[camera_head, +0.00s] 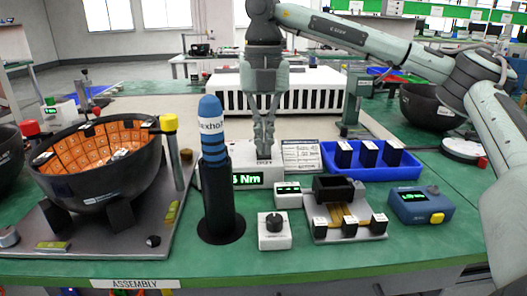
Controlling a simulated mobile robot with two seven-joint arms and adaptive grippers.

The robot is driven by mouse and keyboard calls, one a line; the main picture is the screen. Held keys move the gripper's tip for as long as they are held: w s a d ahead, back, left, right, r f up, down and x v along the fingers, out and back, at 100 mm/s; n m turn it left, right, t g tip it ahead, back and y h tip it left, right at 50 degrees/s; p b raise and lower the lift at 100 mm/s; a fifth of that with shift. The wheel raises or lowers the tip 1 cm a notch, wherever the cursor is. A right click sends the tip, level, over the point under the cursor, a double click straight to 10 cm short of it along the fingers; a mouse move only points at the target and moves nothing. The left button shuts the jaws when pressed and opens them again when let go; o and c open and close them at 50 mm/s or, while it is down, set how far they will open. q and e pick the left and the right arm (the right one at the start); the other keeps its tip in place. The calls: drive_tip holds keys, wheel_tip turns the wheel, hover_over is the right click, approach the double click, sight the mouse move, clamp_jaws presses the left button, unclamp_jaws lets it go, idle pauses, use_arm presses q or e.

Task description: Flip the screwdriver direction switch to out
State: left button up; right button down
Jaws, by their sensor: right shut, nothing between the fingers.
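The screwdriver (212,133) has a blue body and stands upright in a black round holder (220,200) left of centre. A white box with a green display (246,180) reading "Nm" stands behind and right of it. My right gripper (264,153) points down, fingers together and empty, with its tips at the top of this box. I cannot tell whether they touch it. The direction switch is not clearly visible; the fingertips cover part of the box top. A small white box with a black knob (274,224) stands in front. My left gripper is out of view.
A black bowl with orange cells (95,195) sits on a grey plate at left. A blue tray (371,171) with black blocks, a small fixture (346,222) and a blue box with a yellow button (421,205) stand at right. A white slotted case (310,92) is behind.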

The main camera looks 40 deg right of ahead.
drive_tip(key=shift+f, duration=0.2)
drive_tip(key=shift+r, duration=0.1)
drive_tip(key=shift+r+p, duration=2.55)
drive_tip(key=shift+r, duration=0.9)
